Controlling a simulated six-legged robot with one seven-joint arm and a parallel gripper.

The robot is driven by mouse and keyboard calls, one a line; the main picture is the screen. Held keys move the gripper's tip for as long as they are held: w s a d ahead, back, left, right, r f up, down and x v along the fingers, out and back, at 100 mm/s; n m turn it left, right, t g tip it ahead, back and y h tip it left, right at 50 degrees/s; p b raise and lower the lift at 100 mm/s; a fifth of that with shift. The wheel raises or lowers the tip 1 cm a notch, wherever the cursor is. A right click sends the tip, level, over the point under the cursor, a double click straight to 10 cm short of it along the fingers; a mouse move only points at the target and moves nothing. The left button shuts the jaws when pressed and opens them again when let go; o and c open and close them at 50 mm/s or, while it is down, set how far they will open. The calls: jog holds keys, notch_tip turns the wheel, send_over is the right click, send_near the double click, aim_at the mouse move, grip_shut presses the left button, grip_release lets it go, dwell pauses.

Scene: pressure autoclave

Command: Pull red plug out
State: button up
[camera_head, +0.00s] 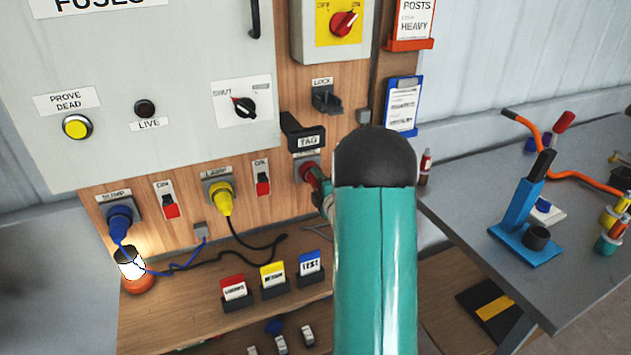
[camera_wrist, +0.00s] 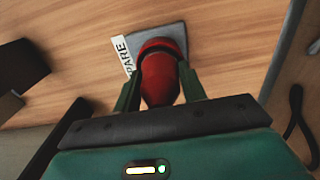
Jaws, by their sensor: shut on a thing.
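The red plug (camera_head: 311,175) sits at its grey socket plate on the wooden panel, right of the yellow plug, partly hidden by my arm in the head view. In the wrist view the red plug (camera_wrist: 160,78) lies between my two green fingers, in front of the grey plate (camera_wrist: 174,35) with a label that reads in part "PARE". My gripper (camera_wrist: 160,92) is shut on the plug's body. It also shows at the panel in the head view (camera_head: 323,190). I cannot tell whether the plug is fully seated.
A black TAG holder (camera_head: 302,134) juts out just above the red plug. A yellow plug (camera_head: 221,195) and a blue plug (camera_head: 121,220) with cables are to the left. Card holders (camera_head: 272,276) stand on the shelf below. A grey bench (camera_head: 470,190) with tools is at right.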

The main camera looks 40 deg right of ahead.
jog(key=shift+s, duration=0.15)
jog(key=shift+c, duration=0.2)
jog(key=v, duration=0.6)
dwell(0.5)
